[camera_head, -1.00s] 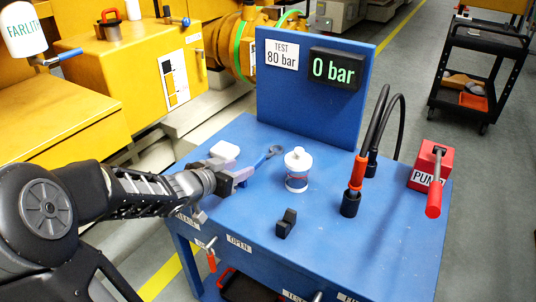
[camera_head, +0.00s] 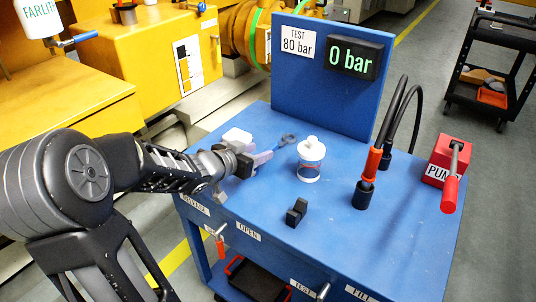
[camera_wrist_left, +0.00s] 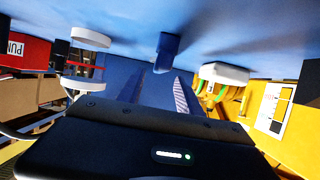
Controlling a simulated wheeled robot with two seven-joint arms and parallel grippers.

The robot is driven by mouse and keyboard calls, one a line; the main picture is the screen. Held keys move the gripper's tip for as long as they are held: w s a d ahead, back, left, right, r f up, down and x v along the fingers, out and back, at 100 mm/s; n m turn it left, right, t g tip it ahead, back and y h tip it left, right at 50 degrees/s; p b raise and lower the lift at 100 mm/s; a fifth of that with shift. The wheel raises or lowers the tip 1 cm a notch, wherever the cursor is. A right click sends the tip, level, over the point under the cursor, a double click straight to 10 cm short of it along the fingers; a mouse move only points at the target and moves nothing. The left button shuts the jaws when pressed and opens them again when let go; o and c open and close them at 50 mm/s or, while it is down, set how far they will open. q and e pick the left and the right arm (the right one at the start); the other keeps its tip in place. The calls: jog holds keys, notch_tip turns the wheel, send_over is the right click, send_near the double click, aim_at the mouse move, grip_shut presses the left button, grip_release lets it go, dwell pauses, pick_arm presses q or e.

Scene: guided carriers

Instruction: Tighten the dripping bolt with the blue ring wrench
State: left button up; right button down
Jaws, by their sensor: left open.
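The blue ring wrench (camera_head: 287,139) lies on the blue bench, its ring end towards the back panel; my gripper hides part of its handle. In the left wrist view its blue end (camera_wrist_left: 165,48) shows just beyond and between the fingertips. My left gripper (camera_head: 259,162) is low over the bench at the handle side of the wrench, its jaws open; its two fingers (camera_wrist_left: 161,82) stand apart in the wrist view. I cannot make out a dripping bolt. My right gripper is not in view.
Hoses, a red pump (camera_head: 445,163) and a gauge reading 0 bar (camera_head: 354,58) are behind and right.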

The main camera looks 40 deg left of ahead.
aim_at(274, 149)
pick_arm(q)
jog(key=shift+b+x, duration=0.4)
jog(key=shift+x, duration=2.25)
jog(key=shift+d, duration=0.15)
jog(key=shift+s, duration=0.1)
jog(key=shift+c, duration=0.4)
grip_shut()
